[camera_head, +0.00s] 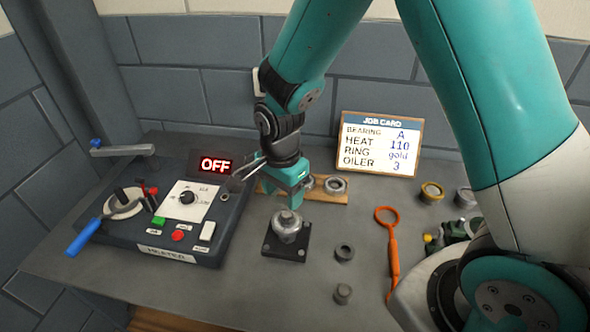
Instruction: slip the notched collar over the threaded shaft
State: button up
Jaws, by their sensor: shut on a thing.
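My gripper (293,202), teal, is just above and behind a stubby metal shaft (287,220) standing upright on a square black base plate (272,247). The jaws are shut on a small part that is mostly hidden; I cannot tell from this view whether it is the notched collar. A wider silver ring sits around the shaft's lower part. The thread and any notch are too small to make out. A dark ring (344,257) lies on the bench right of the plate, and a small dark cylindrical part (342,294) stands nearer the front.
A heater box (145,245) with a display reading OFF stands at left, with a blue-handled tool (85,236). A wooden rack (335,197) with rings is behind my gripper. An orange tool (393,265), gold-topped ring (431,191) and job card (380,145) are at right.

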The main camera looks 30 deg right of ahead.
aim_at(285, 215)
jog(key=shift+d+f+b, duration=0.45)
jog(key=shift+f+b, duration=0.05)
jog(key=shift+f, duration=0.1)
notch_tip(285, 215, down, 4)
jog(key=b, duration=0.3)
jog(key=shift+a+f+b, duration=0.15)
jog(key=shift+b, duration=0.2)
jog(key=shift+a, duration=0.15)
jog(key=shift+p, duration=0.3)
jog(key=shift+f, duration=0.1)
dwell(0.4)
